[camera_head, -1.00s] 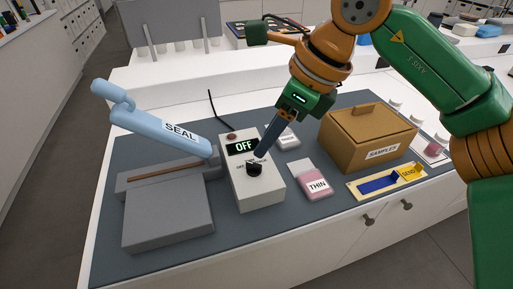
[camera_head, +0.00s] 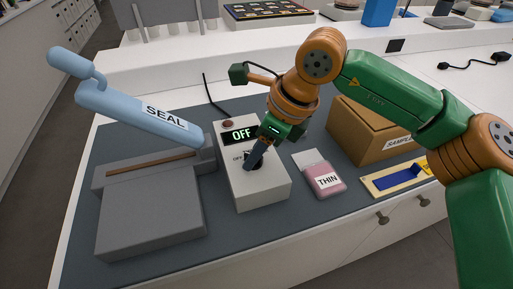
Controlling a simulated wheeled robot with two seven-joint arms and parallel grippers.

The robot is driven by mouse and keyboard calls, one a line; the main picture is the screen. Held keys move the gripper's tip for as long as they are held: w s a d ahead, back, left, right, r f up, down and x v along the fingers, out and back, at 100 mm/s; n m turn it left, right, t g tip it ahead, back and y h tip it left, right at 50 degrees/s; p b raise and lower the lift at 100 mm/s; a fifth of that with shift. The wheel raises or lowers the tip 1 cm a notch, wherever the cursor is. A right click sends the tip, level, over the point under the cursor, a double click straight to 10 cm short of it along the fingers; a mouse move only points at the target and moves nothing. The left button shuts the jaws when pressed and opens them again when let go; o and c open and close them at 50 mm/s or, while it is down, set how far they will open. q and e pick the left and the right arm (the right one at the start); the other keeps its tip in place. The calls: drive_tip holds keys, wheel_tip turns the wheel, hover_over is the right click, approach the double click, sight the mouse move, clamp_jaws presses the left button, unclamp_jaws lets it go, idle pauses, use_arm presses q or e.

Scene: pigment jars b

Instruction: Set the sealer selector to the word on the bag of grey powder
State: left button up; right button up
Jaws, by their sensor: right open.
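The sealer's selector box (camera_head: 262,196) is light grey, and its lit display (camera_head: 239,135) reads OFF. My right gripper (camera_head: 253,163) is open, with its fingers pointing down at the black selector knob (camera_head: 248,160). The fingers cover much of the knob and its printed words; I cannot tell if they touch it. A bag of pink powder (camera_head: 326,183) labelled THIN lies right of the box. The bag of grey powder is not visible now; my right gripper and wrist cover the area behind the box. My left gripper is out of view.
The sealer (camera_head: 151,219) stands left of the box, its blue SEAL lever (camera_head: 135,115) raised. A brown SAMPLES box (camera_head: 369,137) and a yellow tray with a blue strip (camera_head: 385,184) are to the right. Dark mat (camera_head: 300,222) lies bare in front of the bag.

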clamp_jaws()
